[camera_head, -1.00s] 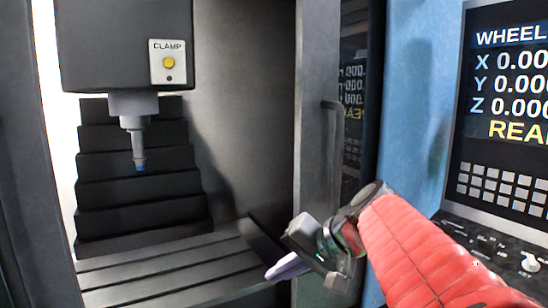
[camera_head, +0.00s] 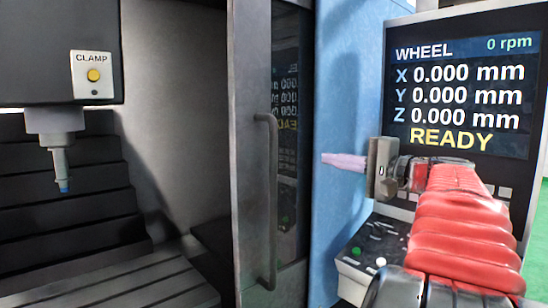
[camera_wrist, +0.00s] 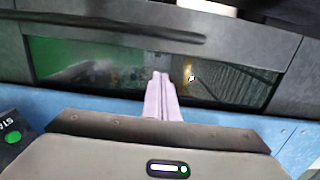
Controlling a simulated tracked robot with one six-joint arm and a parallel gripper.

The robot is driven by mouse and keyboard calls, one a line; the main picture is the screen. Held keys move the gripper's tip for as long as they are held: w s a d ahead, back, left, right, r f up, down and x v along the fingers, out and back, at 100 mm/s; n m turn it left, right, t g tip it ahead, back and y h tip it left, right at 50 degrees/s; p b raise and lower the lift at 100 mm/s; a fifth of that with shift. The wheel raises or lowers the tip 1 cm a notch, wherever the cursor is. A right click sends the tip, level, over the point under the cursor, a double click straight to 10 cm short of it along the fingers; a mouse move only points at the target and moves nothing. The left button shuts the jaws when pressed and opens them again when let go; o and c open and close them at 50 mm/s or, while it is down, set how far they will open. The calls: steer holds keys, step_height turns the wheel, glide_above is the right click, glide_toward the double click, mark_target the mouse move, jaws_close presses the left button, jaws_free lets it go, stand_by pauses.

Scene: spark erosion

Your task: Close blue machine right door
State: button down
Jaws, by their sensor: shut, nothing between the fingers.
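The right door (camera_head: 252,150) of the blue machine is a grey panel with a dark reflective window and a curved vertical handle (camera_head: 269,200). It stands open at the right side of the work opening, against the blue housing (camera_head: 345,90). My gripper (camera_head: 328,159) has its pale pink fingers together and empty. It points left in front of the blue housing, to the right of the handle and apart from it. In the wrist view, the fingers (camera_wrist: 160,78) overlap the door window (camera_wrist: 105,70); the dark handle bar (camera_wrist: 125,27) lies beyond them. Contact cannot be told.
The control panel screen (camera_head: 460,95) reads READY, behind my red-sleeved arm. Below it is a button console (camera_head: 365,250). Inside the open machine are the spindle head with a CLAMP button (camera_head: 93,75), stepped dark covers and a slotted table (camera_head: 150,280).

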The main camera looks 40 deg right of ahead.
steer(key=shift+w, duration=0.15)
steer(key=w+a, duration=0.4)
steer(key=w, duration=0.6)
steer(key=shift+w+a, duration=0.25)
steer(key=shift+a, duration=0.15)
stand_by(0.5)
steer(key=shift+s+a, duration=0.1)
steer(key=shift+a, duration=0.05)
